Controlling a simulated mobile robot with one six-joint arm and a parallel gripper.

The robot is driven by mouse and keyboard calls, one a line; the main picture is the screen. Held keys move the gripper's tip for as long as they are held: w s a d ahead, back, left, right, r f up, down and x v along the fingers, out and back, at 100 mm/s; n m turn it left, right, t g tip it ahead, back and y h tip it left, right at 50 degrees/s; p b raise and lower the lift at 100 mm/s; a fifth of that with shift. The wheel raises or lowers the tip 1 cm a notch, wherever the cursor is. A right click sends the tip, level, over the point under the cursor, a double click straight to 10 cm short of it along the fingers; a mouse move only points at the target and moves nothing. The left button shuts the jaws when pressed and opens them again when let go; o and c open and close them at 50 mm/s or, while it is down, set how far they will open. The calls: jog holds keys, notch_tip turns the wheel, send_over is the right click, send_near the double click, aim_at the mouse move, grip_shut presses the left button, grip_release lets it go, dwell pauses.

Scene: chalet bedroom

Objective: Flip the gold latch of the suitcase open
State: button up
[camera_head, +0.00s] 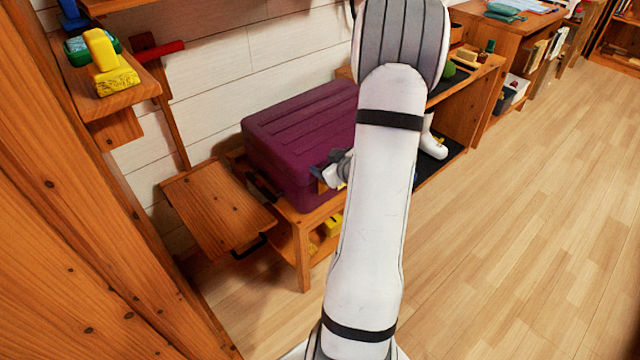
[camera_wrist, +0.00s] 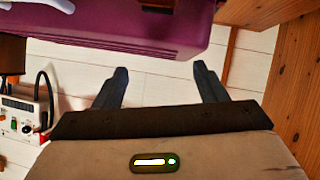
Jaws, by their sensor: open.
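The purple suitcase (camera_head: 300,130) lies closed on a wooden bench in the head view, partly hidden behind my arm. Its edge also fills the top of the wrist view (camera_wrist: 110,25). A small dark and tan fitting (camera_wrist: 158,5) on the suitcase is cut off by the top edge of the wrist view; I cannot tell whether it is the gold latch. No gold latch can be clearly made out in the head view. My gripper (camera_wrist: 161,70) is open and empty, its fingers pointing toward the suitcase. In the head view, my gripper (camera_head: 328,172) is near the suitcase's front right side, partly hidden by my arm.
The wooden bench (camera_head: 303,250) has a lower shelf with yellow items. A white device (camera_wrist: 20,120) shows at the wrist view's left. Floor (camera_head: 510,230) at right is clear.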

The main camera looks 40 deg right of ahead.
jog(key=s+d+f+m+t+y+b, duration=0.1)
jog(key=s+d+f+t+y+b, duration=0.3)
jog(key=s+f, duration=0.4)
jog(key=w+a+t+h, duration=0.1)
jog(key=w+a, duration=0.1)
jog(key=w, duration=0.6)
jog(key=shift+w+f, duration=0.15)
jog(key=shift+f, duration=0.3)
jog(key=shift+c, duration=0.3)
